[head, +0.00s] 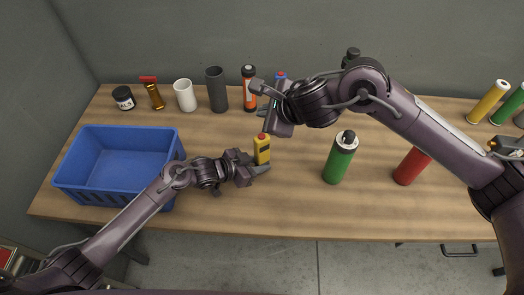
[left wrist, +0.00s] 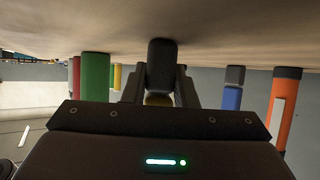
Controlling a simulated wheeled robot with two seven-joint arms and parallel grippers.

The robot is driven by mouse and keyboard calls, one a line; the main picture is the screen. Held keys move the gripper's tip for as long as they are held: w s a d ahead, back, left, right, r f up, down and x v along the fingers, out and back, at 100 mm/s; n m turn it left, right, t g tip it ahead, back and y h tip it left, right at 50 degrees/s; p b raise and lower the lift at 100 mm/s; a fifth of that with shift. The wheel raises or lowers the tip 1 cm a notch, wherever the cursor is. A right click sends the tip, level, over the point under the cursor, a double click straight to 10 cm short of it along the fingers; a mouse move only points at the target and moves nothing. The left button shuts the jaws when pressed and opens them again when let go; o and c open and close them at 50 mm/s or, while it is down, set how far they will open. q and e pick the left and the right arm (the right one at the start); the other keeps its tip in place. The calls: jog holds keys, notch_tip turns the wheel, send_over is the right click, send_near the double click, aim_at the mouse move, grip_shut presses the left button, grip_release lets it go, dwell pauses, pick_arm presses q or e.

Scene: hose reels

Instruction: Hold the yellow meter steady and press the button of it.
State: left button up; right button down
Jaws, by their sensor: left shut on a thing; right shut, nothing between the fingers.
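The yellow meter (head: 262,152) stands upright over the middle of the table, with a red button (head: 262,136) on top and a dark patch on its face. My left gripper (head: 256,168) is shut on the meter from the left, low on its body. In the left wrist view a bit of yellow (left wrist: 158,99) shows between the fingers; most of the meter is hidden there. My right gripper (head: 266,112) is shut and empty, above and apart from the button in the picture. Whether the meter touches the table is unclear.
A blue crate (head: 68,180) stands at the left. A jar (head: 123,98), white cup (head: 185,95), dark cup (head: 216,90) and orange-black cylinder (head: 249,88) line the back. A green bottle (head: 338,163) and red cylinder (head: 411,166) stand right. The front middle is clear.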

pick_arm(q)
jog(key=o, duration=0.8)
jog(key=shift+o, duration=0.2)
